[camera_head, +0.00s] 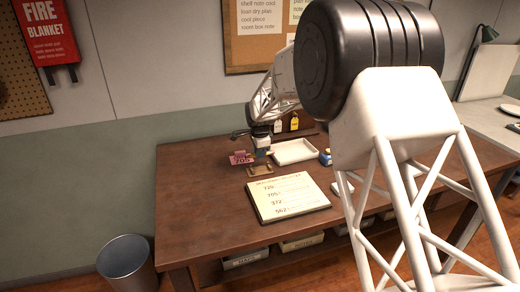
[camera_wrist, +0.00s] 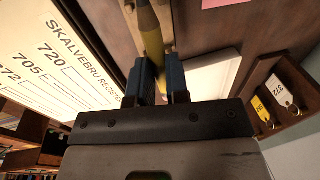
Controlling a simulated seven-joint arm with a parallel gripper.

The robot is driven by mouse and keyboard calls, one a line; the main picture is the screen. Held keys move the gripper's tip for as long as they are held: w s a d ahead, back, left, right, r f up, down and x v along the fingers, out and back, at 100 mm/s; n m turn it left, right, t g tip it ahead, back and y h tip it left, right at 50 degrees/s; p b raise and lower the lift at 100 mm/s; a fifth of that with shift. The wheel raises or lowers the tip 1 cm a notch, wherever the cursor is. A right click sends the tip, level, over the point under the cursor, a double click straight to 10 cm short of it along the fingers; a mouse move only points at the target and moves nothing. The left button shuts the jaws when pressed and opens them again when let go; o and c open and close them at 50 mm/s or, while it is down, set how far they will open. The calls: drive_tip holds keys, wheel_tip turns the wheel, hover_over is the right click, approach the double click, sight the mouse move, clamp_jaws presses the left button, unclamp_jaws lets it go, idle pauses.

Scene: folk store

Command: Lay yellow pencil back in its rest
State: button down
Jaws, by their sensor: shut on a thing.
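The yellow pencil (camera_wrist: 152,42) is between the two blue fingers of my gripper (camera_wrist: 160,82) in the wrist view, its dark tip pointing to the top edge. My gripper is shut on it. A tan rest (camera_head: 260,171) lies on the brown table just below my gripper (camera_head: 262,150) in the head view. In the wrist view a tan piece, seemingly the rest (camera_wrist: 166,22), shows behind the pencil near the top. I cannot tell whether the pencil touches it. The pencil is too small to make out in the head view.
An open register (camera_head: 288,196) lies in front of the rest. A pink card (camera_head: 241,158) marked 705 is left of it, and a white tray (camera_head: 295,151) is behind right. The table's left is clear.

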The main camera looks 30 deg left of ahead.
drive_tip(key=shift+f, duration=2.65)
drive_tip(key=c, duration=1)
unclamp_jaws()
drive_tip(key=shift+c, duration=0.2)
wheel_tip(320, 180, up, 8)
drive_tip(key=s, duration=0.1)
drive_tip(key=shift+d+f, duration=0.2)
drive_tip(key=shift+d, duration=0.1)
